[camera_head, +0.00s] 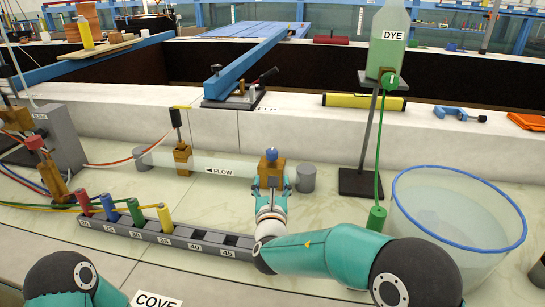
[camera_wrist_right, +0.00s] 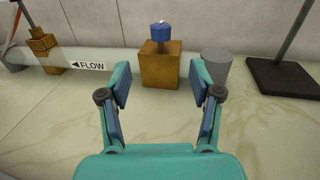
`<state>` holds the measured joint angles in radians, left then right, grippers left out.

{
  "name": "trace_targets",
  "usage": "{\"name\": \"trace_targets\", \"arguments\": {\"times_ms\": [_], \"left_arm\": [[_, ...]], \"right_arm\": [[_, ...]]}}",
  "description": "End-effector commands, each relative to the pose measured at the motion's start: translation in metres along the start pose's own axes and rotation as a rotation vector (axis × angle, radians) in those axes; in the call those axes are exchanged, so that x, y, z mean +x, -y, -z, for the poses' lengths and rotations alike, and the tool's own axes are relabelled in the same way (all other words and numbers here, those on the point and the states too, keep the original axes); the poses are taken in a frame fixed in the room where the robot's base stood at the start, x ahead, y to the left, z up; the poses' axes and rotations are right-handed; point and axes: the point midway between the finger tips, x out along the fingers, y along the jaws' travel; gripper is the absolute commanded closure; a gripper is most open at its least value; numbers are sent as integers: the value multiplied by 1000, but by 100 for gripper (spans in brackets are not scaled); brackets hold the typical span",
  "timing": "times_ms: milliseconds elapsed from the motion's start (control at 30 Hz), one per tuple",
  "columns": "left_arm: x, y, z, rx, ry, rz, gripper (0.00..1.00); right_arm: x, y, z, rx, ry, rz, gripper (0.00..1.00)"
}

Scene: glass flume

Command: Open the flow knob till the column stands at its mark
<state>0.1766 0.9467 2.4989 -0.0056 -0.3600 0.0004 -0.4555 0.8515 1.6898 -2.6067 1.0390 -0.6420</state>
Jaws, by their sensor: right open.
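The flow knob appears to be the blue knob (camera_head: 271,154) on a brass block (camera_head: 271,170) at the right end of the clear tube (camera_head: 215,165) marked FLOW. In the right wrist view the blue knob (camera_wrist_right: 161,32) stands upright on its brass block (camera_wrist_right: 160,65). My right gripper (camera_head: 271,183) is open, facing the block from the near side. In the wrist view its fingers (camera_wrist_right: 160,75) are spread left and right, with the block beyond and between them, and the knob above fingertip level. I cannot make out a column level or its mark. My left gripper is not in view.
A grey peg rack (camera_head: 165,236) with colored plugs lies in front of the tube. A grey cylinder (camera_head: 306,178) stands close right of the block. Farther right are the dye bottle (camera_head: 388,45) on its stand and a clear blue-rimmed tub (camera_head: 445,215).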

Motion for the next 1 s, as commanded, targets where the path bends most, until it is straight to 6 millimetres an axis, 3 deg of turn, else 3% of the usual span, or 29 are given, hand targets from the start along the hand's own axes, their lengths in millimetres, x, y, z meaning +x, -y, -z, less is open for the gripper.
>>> {"name": "trace_targets", "arguments": {"times_ms": [600,1000], "left_arm": [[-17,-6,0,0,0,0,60],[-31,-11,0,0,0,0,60]], "right_arm": [[96,0,-1,0,0,1,36],[140,-1,-1,1,-1,2,36]]}}
